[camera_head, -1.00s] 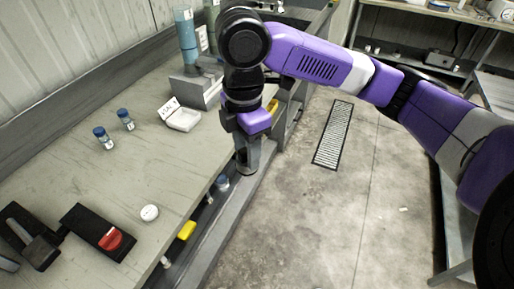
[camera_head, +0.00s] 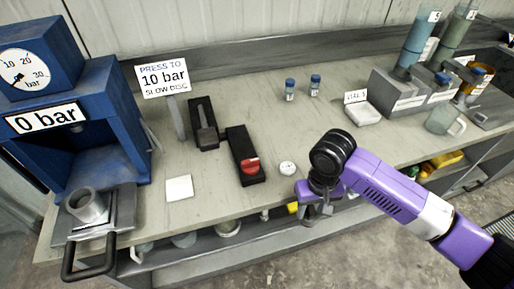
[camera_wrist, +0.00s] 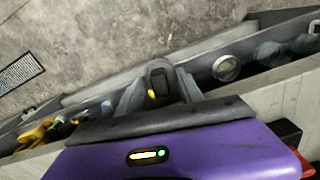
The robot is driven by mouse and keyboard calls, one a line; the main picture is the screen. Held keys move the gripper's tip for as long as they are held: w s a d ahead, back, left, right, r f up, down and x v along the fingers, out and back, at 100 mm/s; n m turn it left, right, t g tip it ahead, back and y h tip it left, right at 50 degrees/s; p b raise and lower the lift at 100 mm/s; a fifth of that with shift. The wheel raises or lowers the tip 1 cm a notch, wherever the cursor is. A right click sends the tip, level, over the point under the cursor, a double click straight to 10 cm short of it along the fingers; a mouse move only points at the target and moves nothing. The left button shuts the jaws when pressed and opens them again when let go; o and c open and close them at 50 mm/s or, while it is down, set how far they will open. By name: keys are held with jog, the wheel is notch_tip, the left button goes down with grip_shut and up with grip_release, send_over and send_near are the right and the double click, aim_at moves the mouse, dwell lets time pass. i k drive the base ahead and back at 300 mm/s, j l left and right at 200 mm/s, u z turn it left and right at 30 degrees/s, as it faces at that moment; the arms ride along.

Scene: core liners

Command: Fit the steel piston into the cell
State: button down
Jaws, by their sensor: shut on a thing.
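The cell (camera_head: 88,206), an open-topped grey metal cylinder, stands upright on the sliding tray (camera_head: 122,212) of the blue press at the left of the head view. My gripper (camera_head: 316,212) is at the bench's front edge, far right of the cell. In the wrist view my gripper (camera_wrist: 160,88) is shut on a small dark-ended grey piece, which I take to be the steel piston (camera_wrist: 158,76). In the head view the piston is mostly hidden and too small to read clearly.
The blue press (camera_head: 90,120) has a gauge and a "0 bar" sign. A sign post (camera_head: 163,80), a black lever unit (camera_head: 203,125), a red-knob box (camera_head: 245,155), a white pad (camera_head: 179,188) and a white round cap (camera_head: 287,168) stand between. The handle (camera_head: 85,270) juts forward.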

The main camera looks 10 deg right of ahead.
aim_at(97, 212)
jog(key=u, duration=1.3)
